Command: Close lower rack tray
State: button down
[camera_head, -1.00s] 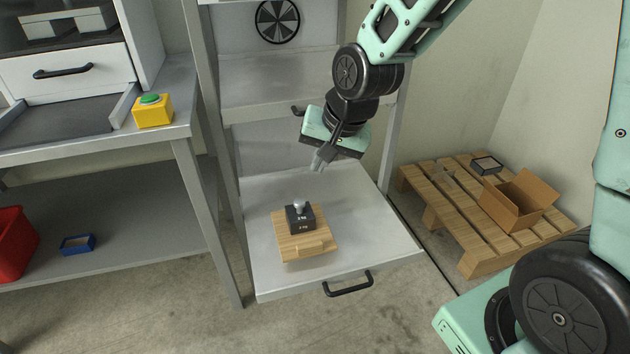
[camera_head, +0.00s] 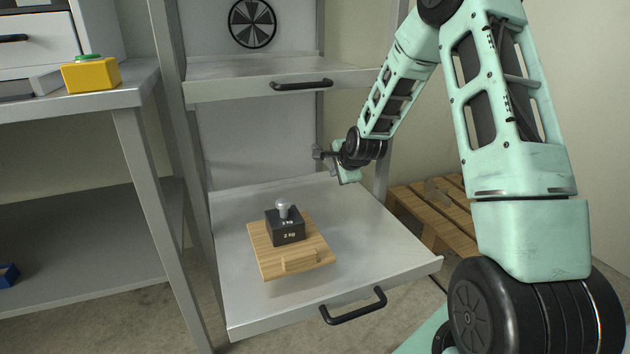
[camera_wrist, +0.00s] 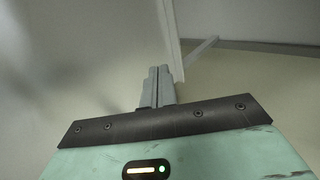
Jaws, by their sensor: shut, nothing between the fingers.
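The lower rack tray (camera_head: 380,235) is pulled out toward me in the head view, with its black handle (camera_head: 353,307) on the front edge. A wooden board (camera_head: 262,262) lies on the tray, and a dark 2 kg weight (camera_head: 285,228) with a silver knob stands on the board. My gripper (camera_head: 317,153) is above the back right part of the tray, well behind the front handle, and holds nothing. Its closed fingers (camera_wrist: 157,88) show in the wrist view, pointing toward a pale wall and a rack post.
The upper rack tray (camera_head: 230,90) sits above with its own handle (camera_head: 301,85). Rack posts flank the tray. A wooden pallet (camera_head: 440,205) lies on the right. A bench with a yellow button box (camera_head: 91,77) stands on the left.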

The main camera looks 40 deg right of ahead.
aim_at(317, 176)
jog(key=b+x, duration=0.3)
jog(key=x, duration=0.5)
jog(key=shift+w+f+b, duration=0.1)
jog(key=shift+f+b, duration=0.2)
jog(key=w, duration=0.1)
jog(key=w+d+b, duration=0.1)
jog(key=w, duration=0.1)
jog(key=shift+w+f+b, duration=0.15)
jog(key=shift+b, duration=0.15)
jog(key=shift+w+d, duration=0.1)
jog(key=shift+w, duration=0.5)
jog(key=shift+w, duration=0.1)
